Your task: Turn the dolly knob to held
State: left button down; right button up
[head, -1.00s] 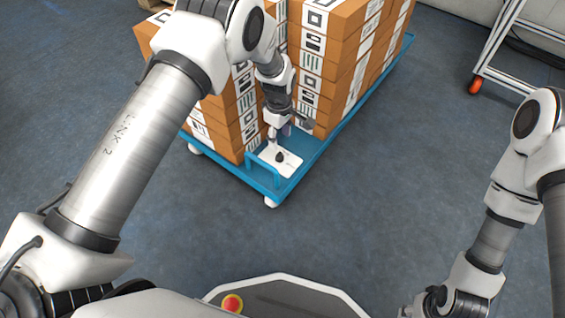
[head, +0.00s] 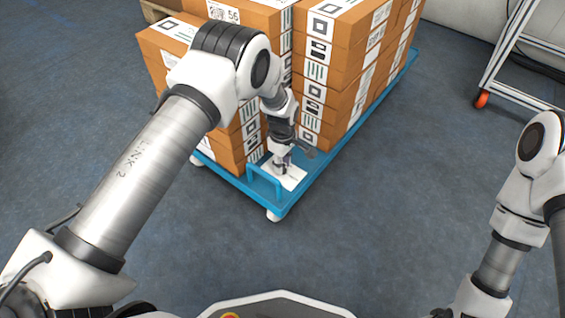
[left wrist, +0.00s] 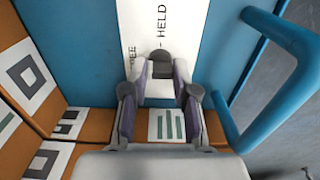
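The dolly knob (left wrist: 160,57) is small and dark and sits on a white plate (left wrist: 180,25) in the left wrist view. The word HELD shows above the knob, and a second word to its left is partly cut off. My left gripper (left wrist: 160,70) is at the knob, with one fingertip on each side; whether they touch it is unclear. It looks open. In the head view my left gripper (head: 282,168) hangs low over the white plate (head: 295,178) and hides the knob. My right gripper is below the picture edge.
The blue dolly (head: 318,171) carries tall stacks of labelled cartons (head: 325,70) close behind my left gripper. Its blue handle (head: 265,178) rises beside the plate, and shows at right in the left wrist view (left wrist: 285,95). A wheeled frame (head: 500,75) stands far right. Floor in front is clear.

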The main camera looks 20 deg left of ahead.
pick_arm(q)
jog(key=m+p, duration=0.2)
jog(key=p, duration=0.1)
jog(key=shift+r+m, duration=0.2)
jog(key=shift+m, duration=0.2)
jog(key=m+p, duration=0.3)
jog(key=m, duration=0.1)
jog(key=shift+f+m, duration=0.1)
jog(key=shift+m, duration=0.2)
jog(key=m+p, duration=0.2)
jog(key=m, duration=0.3)
jog(key=m+p, duration=0.1)
jog(key=m, duration=0.4)
jog(key=shift+f, duration=0.1)
jog(key=shift+m, duration=0.4)
jog(key=c, duration=0.9)
grip_release()
